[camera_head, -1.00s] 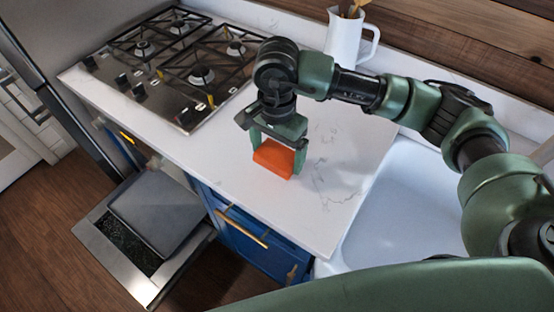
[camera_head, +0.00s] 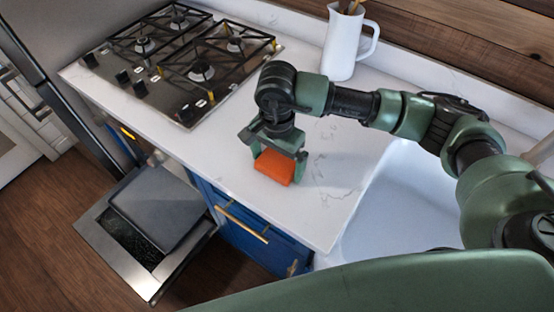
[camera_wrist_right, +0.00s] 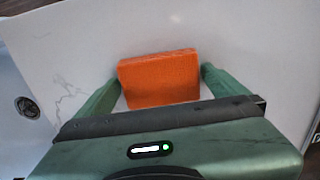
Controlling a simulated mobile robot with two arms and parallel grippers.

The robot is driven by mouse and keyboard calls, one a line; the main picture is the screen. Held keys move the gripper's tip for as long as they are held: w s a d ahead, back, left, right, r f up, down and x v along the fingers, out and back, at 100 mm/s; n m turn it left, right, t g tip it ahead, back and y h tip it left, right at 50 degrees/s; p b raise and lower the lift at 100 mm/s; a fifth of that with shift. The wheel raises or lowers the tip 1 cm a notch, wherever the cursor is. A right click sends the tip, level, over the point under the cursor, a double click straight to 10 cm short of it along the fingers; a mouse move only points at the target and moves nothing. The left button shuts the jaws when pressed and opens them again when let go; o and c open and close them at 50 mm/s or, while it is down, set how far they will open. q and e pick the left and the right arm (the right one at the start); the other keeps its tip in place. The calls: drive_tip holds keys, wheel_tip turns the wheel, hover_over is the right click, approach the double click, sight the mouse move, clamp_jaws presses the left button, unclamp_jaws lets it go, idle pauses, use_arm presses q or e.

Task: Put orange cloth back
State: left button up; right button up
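The orange cloth (camera_head: 275,168) is a folded block on the white countertop, near its front edge between the stove and the sink. It also shows in the right wrist view (camera_wrist_right: 158,79), between the fingertips. My right gripper (camera_head: 278,160) points down over it, with one finger on each side. In the wrist view the right gripper (camera_wrist_right: 163,78) looks open, with a narrow gap at the right finger; the left finger is very close to the cloth or touching it. My left gripper is not in view.
A gas stove (camera_head: 185,62) is set into the counter at the left. A white jug with utensils (camera_head: 344,45) stands at the back by the wall. The white sink (camera_head: 400,215) lies to the right. An oven door (camera_head: 150,225) hangs open below the counter, above the wooden floor.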

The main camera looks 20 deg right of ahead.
sight(277, 162)
drive_tip(key=shift+r+p, duration=0.25)
drive_tip(key=shift+p, duration=0.1)
wheel_tip(277, 162, up, 12)
drive_tip(key=b, duration=0.4)
drive_tip(key=shift+f, duration=0.15)
